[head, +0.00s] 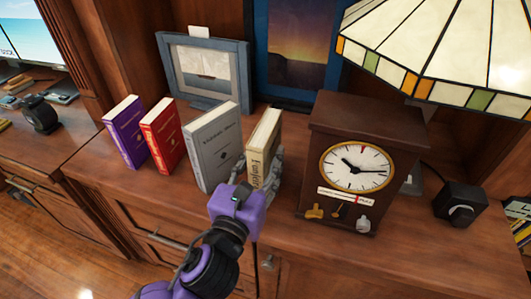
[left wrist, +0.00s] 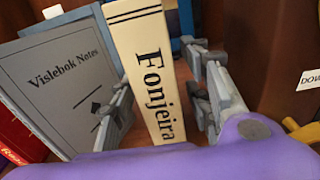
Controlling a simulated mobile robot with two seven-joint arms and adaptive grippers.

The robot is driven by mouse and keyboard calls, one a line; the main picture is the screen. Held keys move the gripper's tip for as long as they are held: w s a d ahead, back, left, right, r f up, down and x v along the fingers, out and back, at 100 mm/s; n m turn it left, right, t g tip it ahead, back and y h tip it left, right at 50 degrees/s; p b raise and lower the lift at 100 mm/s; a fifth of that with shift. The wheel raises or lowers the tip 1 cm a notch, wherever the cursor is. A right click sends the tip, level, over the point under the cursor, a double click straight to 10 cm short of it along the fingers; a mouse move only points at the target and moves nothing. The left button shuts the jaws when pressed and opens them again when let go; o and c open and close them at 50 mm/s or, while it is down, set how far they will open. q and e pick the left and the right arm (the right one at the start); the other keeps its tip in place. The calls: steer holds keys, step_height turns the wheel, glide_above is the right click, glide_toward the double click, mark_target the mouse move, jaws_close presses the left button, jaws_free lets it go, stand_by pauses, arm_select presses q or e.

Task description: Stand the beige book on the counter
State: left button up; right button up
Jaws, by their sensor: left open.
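The beige book (head: 263,144) stands upright on the wooden counter (head: 170,201), between the grey book and the clock. Its spine, lettered "Fonjeira", faces me in the left wrist view (left wrist: 146,72). My left gripper (head: 258,175) is open, with one finger on each side of the beige book's spine. In the left wrist view the gripper (left wrist: 162,105) has a visible gap between the right finger and the book; the left finger is close to the book, and I cannot tell whether it touches. My right gripper is in neither view.
The grey book (head: 213,146) stands close on the left, then a red book (head: 163,135) and a purple book (head: 126,132). A wooden clock (head: 357,166) stands on the right under a stained-glass lampshade (head: 440,50). A framed picture (head: 205,70) is behind. Counter front at left is clear.

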arm_select(q)
steer(key=v, duration=0.9)
steer(key=shift+r, duration=0.1)
